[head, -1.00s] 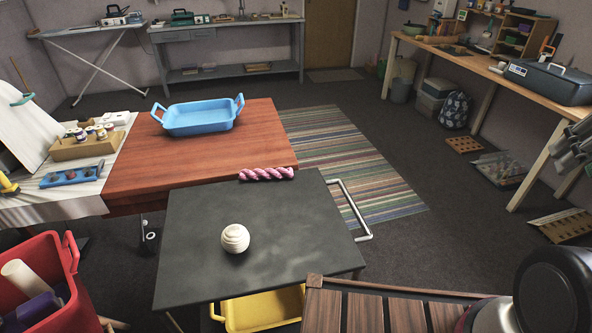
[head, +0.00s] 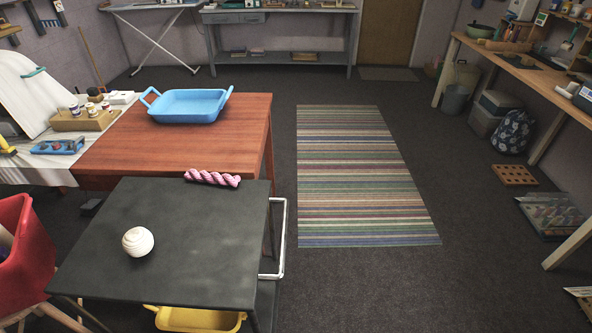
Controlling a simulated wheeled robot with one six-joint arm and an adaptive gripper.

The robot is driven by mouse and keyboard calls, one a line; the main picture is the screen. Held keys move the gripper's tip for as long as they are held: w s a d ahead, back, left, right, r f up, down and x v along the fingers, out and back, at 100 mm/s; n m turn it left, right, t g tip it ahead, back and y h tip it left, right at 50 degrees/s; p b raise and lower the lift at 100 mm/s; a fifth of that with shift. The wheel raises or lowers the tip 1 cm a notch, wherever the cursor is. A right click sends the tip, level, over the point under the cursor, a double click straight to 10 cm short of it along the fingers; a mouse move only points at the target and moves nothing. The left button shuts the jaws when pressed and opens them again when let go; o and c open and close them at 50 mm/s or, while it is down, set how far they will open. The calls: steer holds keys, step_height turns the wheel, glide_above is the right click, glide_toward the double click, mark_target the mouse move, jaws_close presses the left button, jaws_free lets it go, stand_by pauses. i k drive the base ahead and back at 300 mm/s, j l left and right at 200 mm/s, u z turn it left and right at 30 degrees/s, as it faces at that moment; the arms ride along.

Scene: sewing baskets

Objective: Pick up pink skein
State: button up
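The pink skein (head: 212,178) is a twisted pink bundle. In the head view it lies at the far edge of the dark-topped cart (head: 190,255), toward its right corner and close to the wooden table. Nothing covers it. My gripper does not show in the head view.
A cream ball of yarn (head: 138,241) sits on the cart. A blue basket (head: 188,107) stands on the wooden table (head: 150,152). A red basket (head: 32,255) is at the left and a yellow basket (head: 195,319) below the cart. Floor around the striped rug (head: 360,180) is clear.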

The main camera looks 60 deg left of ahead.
mark_target(224, 179)
steer(key=i+l+z, duration=0.2)
steer(key=i, duration=0.15)
steer(key=i+l+z, duration=0.2)
steer(key=i, duration=0.2)
steer(key=i+j+u, duration=0.1)
steer(key=i+u, duration=0.4)
steer(key=u, duration=0.2)
steer(key=i+u, duration=0.35)
steer(key=i+j+u, duration=0.1)
steer(key=u, duration=0.35)
steer(key=i+u, duration=0.2)
steer(key=u, duration=0.3)
steer(key=i+u, duration=0.15)
steer(key=u, duration=0.3)
steer(key=i+u, duration=0.15)
steer(key=u, duration=0.3)
steer(key=i+l+u, duration=0.15)
steer(key=u, duration=0.35)
steer(key=i+u, duration=0.2)
steer(key=u, duration=0.2)
steer(key=i+u, duration=0.2)
steer(key=u, duration=0.15)
steer(key=i+u, duration=0.15)
steer(key=u, duration=0.25)
steer(key=i+l+u, duration=0.15)
steer(key=u, duration=0.25)
